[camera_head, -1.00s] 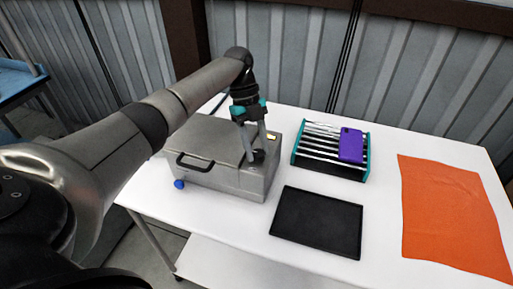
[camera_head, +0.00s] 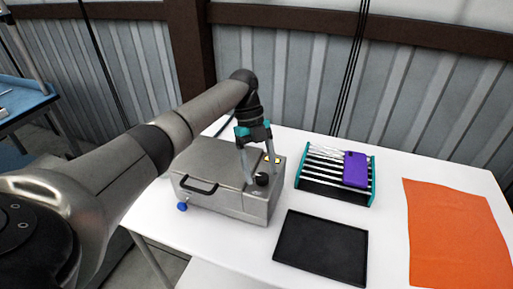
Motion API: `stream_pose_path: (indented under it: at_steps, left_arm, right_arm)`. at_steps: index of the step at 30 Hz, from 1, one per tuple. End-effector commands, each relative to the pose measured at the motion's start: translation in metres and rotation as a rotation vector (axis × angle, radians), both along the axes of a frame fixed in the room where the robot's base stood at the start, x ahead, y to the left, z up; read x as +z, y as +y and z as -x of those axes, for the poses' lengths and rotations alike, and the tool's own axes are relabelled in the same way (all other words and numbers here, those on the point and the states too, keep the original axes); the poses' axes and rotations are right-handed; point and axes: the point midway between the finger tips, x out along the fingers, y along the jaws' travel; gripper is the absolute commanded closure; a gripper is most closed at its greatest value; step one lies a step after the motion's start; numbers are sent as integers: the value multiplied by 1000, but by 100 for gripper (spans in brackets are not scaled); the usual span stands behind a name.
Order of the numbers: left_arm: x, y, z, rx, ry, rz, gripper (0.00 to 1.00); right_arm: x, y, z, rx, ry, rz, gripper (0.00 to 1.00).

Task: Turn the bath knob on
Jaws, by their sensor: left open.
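The bath (camera_head: 218,200) is a grey metal box with a lid and a black handle (camera_head: 199,186), at the left of the white table. Its black knob (camera_head: 262,179) sits on the right part of its top, next to a small yellow-lit patch (camera_head: 271,159). My left gripper (camera_head: 261,176) points down over the knob, open, with its fingers on either side of it. Whether the fingers touch the knob cannot be told. My right gripper is not in view.
A blue ball-shaped valve (camera_head: 182,206) sticks out at the bath's lower left. To the right are a rack (camera_head: 372,182) with a purple object (camera_head: 355,169), a black tray (camera_head: 321,247) and an orange cloth (camera_head: 456,232). White table (camera_head: 391,211) shows between them.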

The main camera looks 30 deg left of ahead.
Motion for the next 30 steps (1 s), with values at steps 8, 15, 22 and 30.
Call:
stream_pose_path:
  at_steps: [8,15,22,30]
  left_arm:
    - [53,19,-11,2,-5,2,26]
    - [101,36,-19,2,-1,-1,26]
    - [128,46,-23,0,0,0,26]
    - [135,50,-25,-1,0,0,26]
  right_arm:
    - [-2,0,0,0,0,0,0]
    - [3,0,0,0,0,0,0]
    - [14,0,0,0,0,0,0]
    - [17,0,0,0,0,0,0]
